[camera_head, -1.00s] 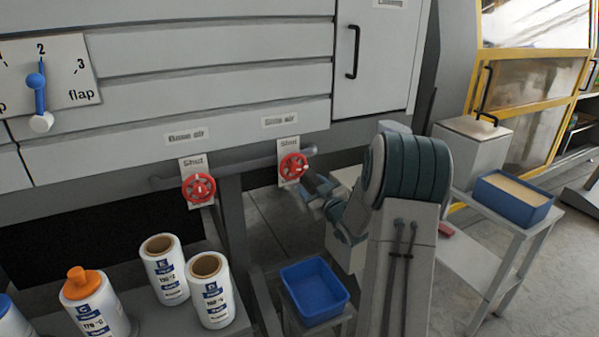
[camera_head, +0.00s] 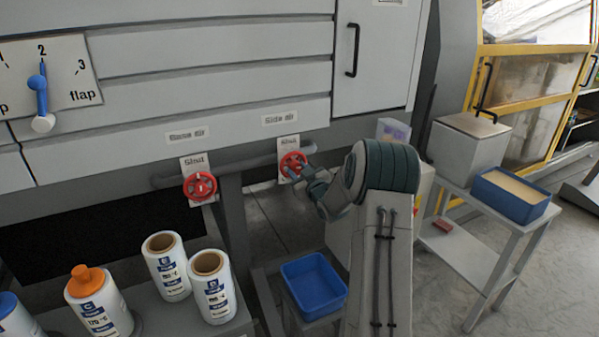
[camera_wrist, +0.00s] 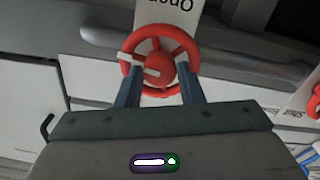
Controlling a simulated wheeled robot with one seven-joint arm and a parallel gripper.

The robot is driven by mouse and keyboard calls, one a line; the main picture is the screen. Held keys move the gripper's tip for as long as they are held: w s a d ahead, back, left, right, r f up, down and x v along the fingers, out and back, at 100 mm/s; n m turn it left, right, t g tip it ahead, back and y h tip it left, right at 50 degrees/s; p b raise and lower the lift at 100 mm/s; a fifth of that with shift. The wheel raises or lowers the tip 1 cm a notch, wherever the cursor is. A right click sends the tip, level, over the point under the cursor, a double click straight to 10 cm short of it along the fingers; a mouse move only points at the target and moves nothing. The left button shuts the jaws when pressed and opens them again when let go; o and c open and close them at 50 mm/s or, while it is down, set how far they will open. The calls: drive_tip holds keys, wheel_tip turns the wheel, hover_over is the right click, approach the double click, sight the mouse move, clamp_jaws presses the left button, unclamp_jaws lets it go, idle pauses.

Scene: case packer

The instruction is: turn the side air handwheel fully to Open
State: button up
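The side air handwheel (camera_head: 292,163) is red and sits under the "Side air" label on the machine front. A plate behind its top reads "Shut" in the head view. In the head view my gripper (camera_head: 301,172) is at the wheel's lower right, partly hidden by my wrist.
The red base air handwheel (camera_head: 200,187) is to the left, also marked "Shut". A grey pipe (camera_head: 240,163) runs behind both wheels. Below are white bottles (camera_head: 167,265) and a blue bin (camera_head: 314,285). A side table (camera_head: 455,262) with a blue tray (camera_head: 510,194) stands right.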

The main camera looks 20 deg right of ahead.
drive_tip(key=c, duration=0.4)
drive_tip(key=m+b, duration=0.2)
drive_tip(key=shift+f+m, duration=0.15)
drive_tip(key=shift+m, duration=0.25)
drive_tip(key=m+b, duration=0.1)
drive_tip(key=m, duration=0.3)
drive_tip(key=shift+m, duration=0.3)
drive_tip(key=m, duration=0.4)
drive_tip(key=shift+r, duration=0.2)
drive_tip(key=shift+a+m+p, duration=0.1)
drive_tip(key=shift+m+p, duration=0.4)
drive_tip(key=shift+m, duration=1.7)
